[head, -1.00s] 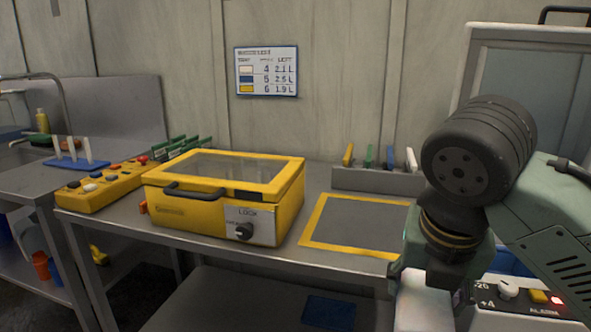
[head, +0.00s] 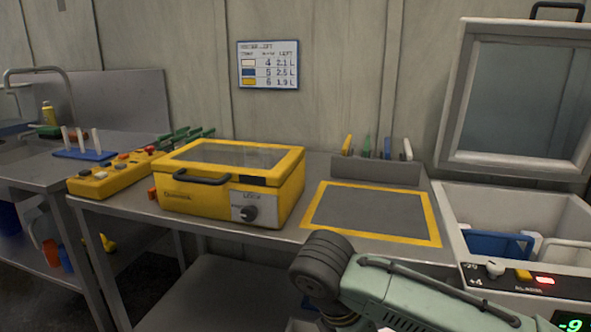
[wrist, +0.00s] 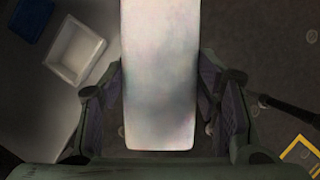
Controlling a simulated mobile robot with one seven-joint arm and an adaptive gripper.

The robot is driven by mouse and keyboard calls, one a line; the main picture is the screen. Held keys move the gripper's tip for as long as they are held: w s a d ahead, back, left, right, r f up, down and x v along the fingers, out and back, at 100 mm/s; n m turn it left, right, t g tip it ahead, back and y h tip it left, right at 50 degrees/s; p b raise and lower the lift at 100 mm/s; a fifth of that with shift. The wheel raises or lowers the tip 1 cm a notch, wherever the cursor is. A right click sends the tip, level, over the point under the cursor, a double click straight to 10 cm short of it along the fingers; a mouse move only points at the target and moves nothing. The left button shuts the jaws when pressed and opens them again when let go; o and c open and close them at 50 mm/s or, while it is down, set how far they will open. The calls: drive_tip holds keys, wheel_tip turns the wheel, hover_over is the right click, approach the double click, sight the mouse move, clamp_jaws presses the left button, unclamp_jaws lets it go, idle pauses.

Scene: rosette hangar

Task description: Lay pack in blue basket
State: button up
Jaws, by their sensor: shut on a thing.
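In the wrist view my gripper (wrist: 161,88) is shut on a long whitish pack (wrist: 160,45), one finger on each long side. The pack runs out past the top edge of that view. In the head view the gripper and pack are out of sight below the frame. The blue basket (head: 498,243) sits inside the open white chest (head: 452,215) at the right, beside a white basket (head: 566,252). Only the upper part of the blue basket shows.
The chest's framed lid (head: 515,95) stands open. A yellow case (head: 230,190) with a clear lid and a yellow-bordered mat (head: 375,212) lie on the bench. The mat is bare. The wrist view shows a white tray (wrist: 75,50) and a blue item (wrist: 30,18) below.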

drive_tip(key=w+a+f+m+g+y, duration=0.1)
drive_tip(key=a+f+m, duration=0.3)
drive_tip(key=f, duration=0.9)
drive_tip(key=w+a+f+m+g+y, duration=0.2)
drive_tip(key=w+a+f+m+g, duration=0.1)
drive_tip(key=f+m, duration=0.7)
drive_tip(key=w+a+f+m+g+y, duration=0.1)
drive_tip(key=a+f+m, duration=0.4)
drive_tip(key=f, duration=1.3)
drive_tip(key=w+m+g, duration=0.1)
drive_tip(key=w+m, duration=0.1)
drive_tip(key=m, duration=0.1)
drive_tip(key=shift+w, duration=0.3)
drive_tip(key=shift+d+f, duration=0.1)
